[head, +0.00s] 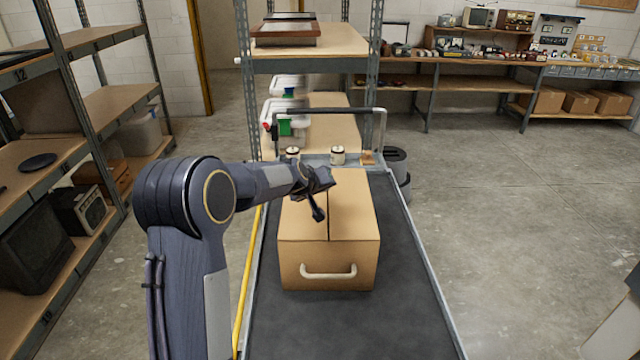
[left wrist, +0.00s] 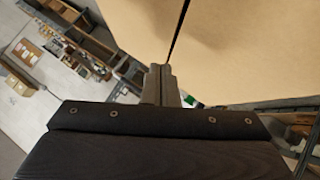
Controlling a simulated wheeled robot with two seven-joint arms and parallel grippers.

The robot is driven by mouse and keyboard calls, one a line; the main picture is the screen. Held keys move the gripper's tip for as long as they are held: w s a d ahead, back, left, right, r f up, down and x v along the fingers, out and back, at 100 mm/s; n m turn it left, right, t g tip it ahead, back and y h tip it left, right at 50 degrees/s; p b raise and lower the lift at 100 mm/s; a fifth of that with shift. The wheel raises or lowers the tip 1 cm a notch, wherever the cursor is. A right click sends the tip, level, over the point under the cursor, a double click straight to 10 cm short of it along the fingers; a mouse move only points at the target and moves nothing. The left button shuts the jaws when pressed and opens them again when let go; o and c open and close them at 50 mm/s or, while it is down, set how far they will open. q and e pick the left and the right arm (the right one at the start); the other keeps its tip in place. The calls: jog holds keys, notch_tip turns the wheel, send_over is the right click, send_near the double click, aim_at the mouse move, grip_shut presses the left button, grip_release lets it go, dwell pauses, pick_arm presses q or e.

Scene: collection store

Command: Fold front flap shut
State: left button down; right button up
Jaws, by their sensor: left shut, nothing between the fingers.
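A brown cardboard box (head: 355,215) stands on the dark bed of a cart (head: 400,315). A pale handle (head: 328,273) is on its near side. Two top panels lie about flat, with a narrow dark seam between them running front to back. No separate raised flap is visible. My left gripper (head: 318,214) is shut and empty, its tips pointing down over the box top by the seam. Contact cannot be told. In the left wrist view the shut fingers (left wrist: 160,75) show against the box panels (left wrist: 240,50) and the dark seam. My right gripper is out of view.
Small jars (head: 338,156) stand at the cart's far end, before a push bar (head: 330,110). Shelves (head: 85,160) stand on the left, and a rack (head: 320,42) stands behind the cart. The cart bed in front of the box and the floor (head: 500,220) to the right are clear.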

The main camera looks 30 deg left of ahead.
pick_arm(q)
jog(key=shift+w+d+f, duration=0.1)
jog(key=shift+d+f, duration=0.1)
jog(key=shift+f, duration=0.3)
jog(key=shift+r, duration=0.1)
dwell(0.3)
jog(key=shift+r+p, duration=0.7)
jog(key=shift+r, duration=0.3)
jog(key=s+d+r+p, duration=0.25)
jog(key=s+r, duration=0.35)
jog(key=r, duration=0.4)
jog(key=s+d+f+m+g+h, duration=0.1)
jog(key=s+d, duration=0.3)
jog(key=s, duration=0.8)
jog(key=s+d+f+m+g+h, duration=0.1)
jog(key=s+d+f+m+g, duration=0.1)
jog(key=s, duration=1.1)
jog(key=s+d+f+m+g+h, duration=0.1)
jog(key=s+d+f+m, duration=0.2)
jog(key=s, duration=0.9)
jog(key=d+f, duration=0.1)
jog(key=d, duration=0.2)
jog(key=shift+s+f+g+h, duration=0.15)
jog(key=shift+g+h, duration=0.25)
